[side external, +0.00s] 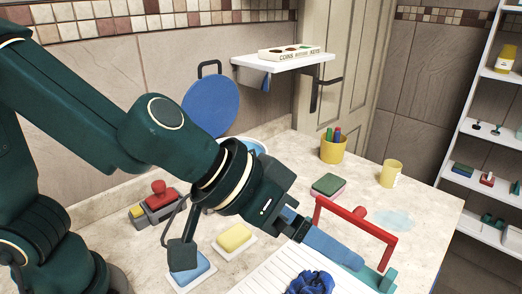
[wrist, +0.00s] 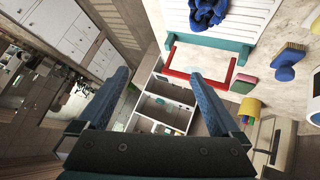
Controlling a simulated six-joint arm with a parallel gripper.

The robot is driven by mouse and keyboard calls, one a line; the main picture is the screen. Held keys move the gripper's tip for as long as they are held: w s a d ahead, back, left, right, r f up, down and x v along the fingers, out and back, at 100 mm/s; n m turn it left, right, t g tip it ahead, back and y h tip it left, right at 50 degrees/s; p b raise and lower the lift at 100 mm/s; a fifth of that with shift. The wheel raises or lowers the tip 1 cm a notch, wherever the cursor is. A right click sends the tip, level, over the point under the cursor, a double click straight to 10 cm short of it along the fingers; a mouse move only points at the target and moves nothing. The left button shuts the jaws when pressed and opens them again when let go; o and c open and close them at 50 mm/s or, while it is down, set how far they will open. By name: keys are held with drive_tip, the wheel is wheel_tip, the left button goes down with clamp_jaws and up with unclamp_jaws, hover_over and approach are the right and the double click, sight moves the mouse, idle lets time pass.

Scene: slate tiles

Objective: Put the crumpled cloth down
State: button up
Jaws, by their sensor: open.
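The crumpled cloth (side external: 312,284) is dark blue and lies bunched on a white ribbed rack (side external: 262,284) at the bottom of the side view, its lower part cut off by the frame. The cloth also shows in the wrist view (wrist: 207,14), at the top edge on the white slats. My gripper (wrist: 145,75) is open, with nothing between its two blue fingers. In the side view, my gripper (side external: 335,250) is near the rack's red-handled end, apart from the cloth. One finger is hard to make out there.
A red handle (side external: 356,219) stands up at the rack's teal end. A yellow sponge (side external: 234,237), a blue sponge (side external: 191,270) and a green-pink sponge (side external: 328,185) lie around. A yellow pen cup (side external: 333,149) and mug (side external: 391,173) stand behind. A wet patch (side external: 394,220) lies near the counter's right edge.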

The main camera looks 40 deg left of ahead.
drive_tip(key=s+a+r, duration=0.3)
drive_tip(key=a+r, duration=0.1)
drive_tip(key=a, duration=0.1)
drive_tip(key=s+a+f+n+y, duration=0.1)
drive_tip(key=s+a+f+y, duration=0.1)
drive_tip(key=a, duration=0.5)
drive_tip(key=s+a+f+n+g+y, duration=0.1)
drive_tip(key=s+a+f+y, duration=0.1)
drive_tip(key=a, duration=0.5)
drive_tip(key=s+y, duration=0.1)
drive_tip(key=s, duration=0.1)
drive_tip(key=shift+s+a+f+g+y, duration=0.3)
drive_tip(key=shift+s+f, duration=0.05)
drive_tip(key=shift+f, duration=0.05)
